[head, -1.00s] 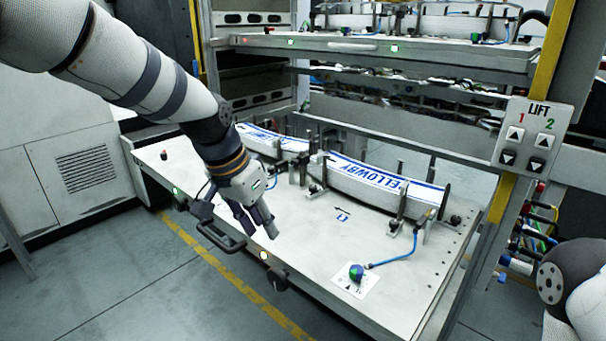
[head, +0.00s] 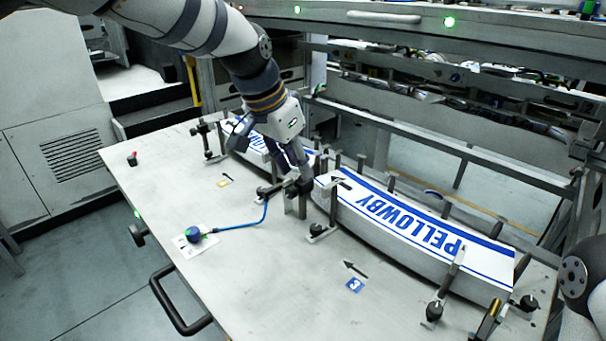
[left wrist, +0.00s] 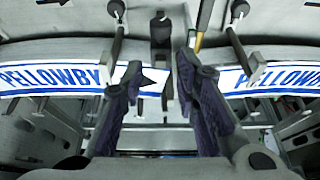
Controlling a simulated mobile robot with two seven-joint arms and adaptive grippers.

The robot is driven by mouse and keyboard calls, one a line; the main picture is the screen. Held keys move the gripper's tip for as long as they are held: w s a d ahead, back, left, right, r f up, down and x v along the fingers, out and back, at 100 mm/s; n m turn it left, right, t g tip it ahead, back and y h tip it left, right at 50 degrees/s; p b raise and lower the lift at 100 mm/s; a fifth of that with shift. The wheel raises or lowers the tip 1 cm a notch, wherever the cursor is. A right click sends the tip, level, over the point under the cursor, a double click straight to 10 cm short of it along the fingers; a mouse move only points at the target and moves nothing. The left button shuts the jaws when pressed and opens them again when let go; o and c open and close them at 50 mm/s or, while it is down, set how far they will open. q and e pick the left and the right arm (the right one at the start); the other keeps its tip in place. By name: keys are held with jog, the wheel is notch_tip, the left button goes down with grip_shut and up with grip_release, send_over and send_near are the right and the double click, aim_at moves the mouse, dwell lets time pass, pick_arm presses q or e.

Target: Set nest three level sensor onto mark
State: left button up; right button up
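A level sensor (head: 193,234) with a blue top stands on a white card (head: 187,249) near the front edge of the shelf, with a blue cable running to a post. I cannot read the card's marking. A blue mark with a 3 (head: 355,285) and an arrow is printed on the bare shelf, front right of the sensor. My left gripper (head: 270,160) is open and empty, hanging above the back of the shelf near the label stacks, behind the sensor. In the left wrist view its fingers (left wrist: 160,95) are spread apart. My right gripper is out of view.
A PELLOWBY label stack (head: 410,225) stands between clamps and posts (head: 298,195), with another stack (head: 250,140) farther left. A yellow mark (head: 223,183) lies behind the sensor. A handle (head: 175,305) juts from the front edge. The shelf between sensor and blue mark is clear.

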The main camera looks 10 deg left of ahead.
aim_at(301, 178)
pick_arm(q)
jog(key=x, duration=0.4)
jog(key=shift+w, duration=0.1)
grip_shut()
jog(key=shift+f, duration=0.5)
grip_release()
jog(key=v, duration=1.2)
